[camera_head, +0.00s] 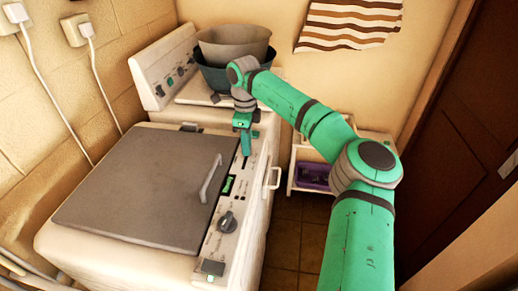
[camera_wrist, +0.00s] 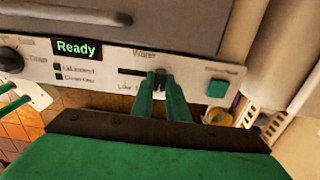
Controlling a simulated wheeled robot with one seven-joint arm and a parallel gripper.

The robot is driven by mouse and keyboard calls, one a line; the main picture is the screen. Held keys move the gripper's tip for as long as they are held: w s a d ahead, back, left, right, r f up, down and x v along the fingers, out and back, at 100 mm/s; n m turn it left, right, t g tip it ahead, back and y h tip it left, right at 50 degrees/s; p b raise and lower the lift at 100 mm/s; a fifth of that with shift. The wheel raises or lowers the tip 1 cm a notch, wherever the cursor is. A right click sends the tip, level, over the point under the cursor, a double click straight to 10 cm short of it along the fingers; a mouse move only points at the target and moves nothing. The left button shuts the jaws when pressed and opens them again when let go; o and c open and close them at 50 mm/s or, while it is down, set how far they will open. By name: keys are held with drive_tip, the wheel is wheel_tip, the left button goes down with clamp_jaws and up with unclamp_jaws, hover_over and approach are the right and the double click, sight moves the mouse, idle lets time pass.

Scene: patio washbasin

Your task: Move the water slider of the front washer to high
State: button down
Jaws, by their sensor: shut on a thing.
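The front washer (camera_head: 72,237) is a white machine with a dark grey lid (camera_head: 145,185), closed, and a control panel along its right side. My gripper (camera_head: 246,153) points down at the far part of that panel. In the wrist view my gripper (camera_wrist: 158,76) has its two green fingers shut around the dark knob of the water slider (camera_wrist: 159,81). The slider's dark slot (camera_wrist: 131,72) shows to the left of the fingers, with "Low" printed below it. The slot's right end is hidden by the fingers.
The panel has a round dial (camera_head: 228,222), a "Ready" display (camera_wrist: 77,47) and a green square button (camera_wrist: 217,88). A lid handle (camera_head: 211,178) stands up nearby. A second washer (camera_head: 150,68) behind holds stacked basins (camera_head: 234,46). A shelf (camera_head: 293,165) stands at right.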

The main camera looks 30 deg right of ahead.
drive_tip(key=shift+w+d+r, duration=0.1)
drive_tip(key=shift+d, duration=0.15)
drive_tip(key=c, duration=1.7)
unclamp_jaws()
drive_tip(key=shift+a, duration=0.1)
wheel_tip(320, 180, up, 11)
drive_tip(key=shift+f, duration=0.15)
